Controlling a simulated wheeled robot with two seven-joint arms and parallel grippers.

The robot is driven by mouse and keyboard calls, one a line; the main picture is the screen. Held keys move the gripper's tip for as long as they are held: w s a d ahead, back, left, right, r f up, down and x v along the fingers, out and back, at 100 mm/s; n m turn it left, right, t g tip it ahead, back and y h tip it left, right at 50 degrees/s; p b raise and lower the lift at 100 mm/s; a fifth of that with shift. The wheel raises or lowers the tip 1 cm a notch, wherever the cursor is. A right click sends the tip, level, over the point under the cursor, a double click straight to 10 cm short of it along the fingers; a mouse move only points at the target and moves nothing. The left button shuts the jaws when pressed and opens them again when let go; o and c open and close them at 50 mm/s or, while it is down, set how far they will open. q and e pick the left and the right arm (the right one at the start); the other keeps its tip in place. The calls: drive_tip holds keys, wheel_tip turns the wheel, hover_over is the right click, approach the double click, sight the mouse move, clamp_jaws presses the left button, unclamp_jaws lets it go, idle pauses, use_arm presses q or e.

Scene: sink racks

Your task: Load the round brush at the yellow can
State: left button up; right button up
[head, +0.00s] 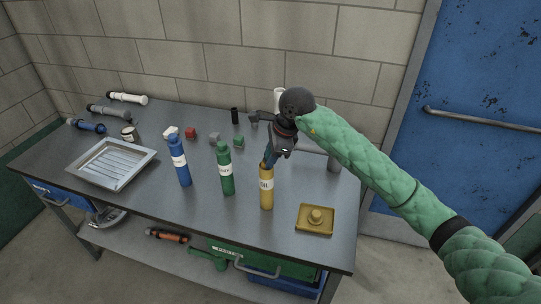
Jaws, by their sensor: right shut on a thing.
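The yellow can (266,188), with a pale label, stands upright near the front right of the grey table (200,223). My right gripper (274,148) is directly above its mouth, pointing down. It is shut on a thin, dark blue thing (269,158), which I take to be the round brush. Its lower end is at the mouth of the can; I cannot tell whether it is inside or just above. The gripper hides most of it. My left gripper is out of view.
A green can (226,172) and a blue can (179,162) stand left of the yellow can. A yellow plate with a knob (315,218) lies to its right. A metal tray (113,163) is at the left. Small blocks lie behind the cans.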

drive_tip(key=shift+w+r, duration=0.1)
drive_tip(key=shift+r, duration=3.35)
